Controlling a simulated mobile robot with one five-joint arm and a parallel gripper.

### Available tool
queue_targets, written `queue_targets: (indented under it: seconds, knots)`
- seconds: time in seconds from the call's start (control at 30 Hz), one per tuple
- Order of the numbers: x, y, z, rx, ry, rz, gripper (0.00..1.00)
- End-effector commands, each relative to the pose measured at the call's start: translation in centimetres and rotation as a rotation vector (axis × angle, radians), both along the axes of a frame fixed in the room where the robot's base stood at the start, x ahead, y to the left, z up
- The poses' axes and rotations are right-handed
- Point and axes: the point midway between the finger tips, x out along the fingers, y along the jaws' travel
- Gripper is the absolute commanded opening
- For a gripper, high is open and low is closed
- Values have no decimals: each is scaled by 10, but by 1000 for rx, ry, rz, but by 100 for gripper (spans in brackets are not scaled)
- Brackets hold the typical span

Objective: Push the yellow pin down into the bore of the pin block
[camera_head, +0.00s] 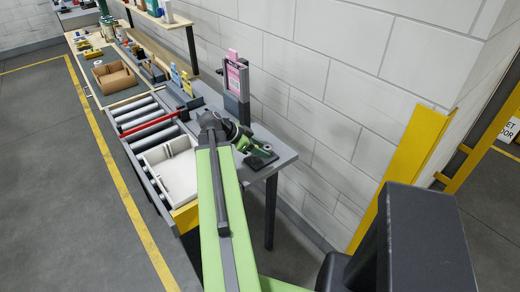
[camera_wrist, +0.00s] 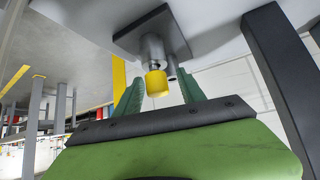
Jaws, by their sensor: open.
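The yellow pin (camera_wrist: 157,84) shows in the wrist view as a short yellow cylinder at the end of a grey metal barrel. The barrel belongs to the pin block, whose dark square base (camera_wrist: 128,42) lies against the grey tabletop. My gripper (camera_wrist: 161,92) is open, with one green finger on each side of the pin in this view. Gaps show between the pin and both fingers, and I see no contact. In the head view my gripper (camera_head: 243,144) is over the bench's near end, beside the dark base (camera_head: 263,161). The pin cannot be made out there.
The grey bench (camera_head: 283,152) runs along a white block wall. A pink sign (camera_head: 237,77) on a dark post stands behind my gripper. A white tray (camera_head: 160,172) lies left of my arm, by a roller conveyor (camera_head: 141,114). A yellow post (camera_head: 405,175) stands at right.

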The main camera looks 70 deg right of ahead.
Motion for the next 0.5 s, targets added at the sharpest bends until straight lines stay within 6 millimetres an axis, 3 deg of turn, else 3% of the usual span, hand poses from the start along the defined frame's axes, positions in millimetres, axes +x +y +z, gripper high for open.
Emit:
queue_targets:
  seconds: [0.17, 0.5]
  knots:
    - [5, 4, 10, 0, 0, 1, 47]
    - [54, 43, 79, 0, 0, 4, 47]
